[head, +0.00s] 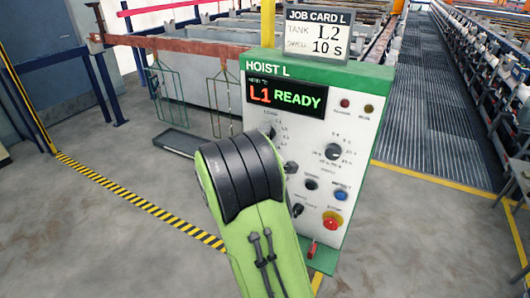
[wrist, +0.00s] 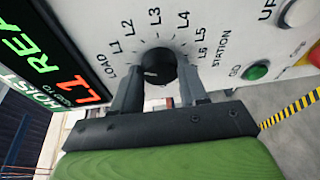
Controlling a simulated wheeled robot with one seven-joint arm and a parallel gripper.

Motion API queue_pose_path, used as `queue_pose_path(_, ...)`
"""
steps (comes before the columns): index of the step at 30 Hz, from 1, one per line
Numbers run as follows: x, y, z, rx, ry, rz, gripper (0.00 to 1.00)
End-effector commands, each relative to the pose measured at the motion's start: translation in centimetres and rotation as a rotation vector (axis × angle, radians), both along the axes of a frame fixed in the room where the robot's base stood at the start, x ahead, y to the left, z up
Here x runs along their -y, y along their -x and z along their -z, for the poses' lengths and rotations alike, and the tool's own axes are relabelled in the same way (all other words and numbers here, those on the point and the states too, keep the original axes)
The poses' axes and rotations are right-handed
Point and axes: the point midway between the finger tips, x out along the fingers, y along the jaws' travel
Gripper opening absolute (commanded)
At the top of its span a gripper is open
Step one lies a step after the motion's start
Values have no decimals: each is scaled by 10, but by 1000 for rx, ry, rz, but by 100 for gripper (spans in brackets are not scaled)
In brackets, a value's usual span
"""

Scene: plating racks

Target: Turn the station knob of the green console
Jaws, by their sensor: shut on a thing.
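The green console (head: 375,72), labelled HOIST L, stands upright with a white face; its display (head: 286,95) reads L1 READY. In the wrist view the black station knob (wrist: 158,64) sits inside a dial marked LOAD and L1 to L6. My gripper (wrist: 157,82) has one finger on each side of the knob and is shut on it. A small pale mark shows on the knob, but I cannot tell clearly which label it points at. In the head view my green and black arm hides the gripper.
A job card (head: 317,32) above the console reads TANK L2, DWELL 10 s. A second knob (head: 333,151), a blue button (head: 340,194) and a red stop button (head: 332,221) share the panel. Wire racks (head: 170,95) hang behind at left. The grey floor at left is clear.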

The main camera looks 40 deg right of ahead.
Motion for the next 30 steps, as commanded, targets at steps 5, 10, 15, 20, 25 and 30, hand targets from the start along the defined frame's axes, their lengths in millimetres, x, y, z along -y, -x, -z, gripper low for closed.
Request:
queue_pose_path(5,0,0,11,162,-57,-1,13)
queue_pose_path(10,-1,0,13,313,-112,-2,13)
queue_pose_path(15,0,0,14,465,-167,-2,13)
queue_pose_path(20,-1,0,15,606,-217,-2,13)
queue_pose_path(25,-1,-1,15,741,-268,-2,13)
queue_pose_path(30,-1,-1,14,854,-309,0,12)
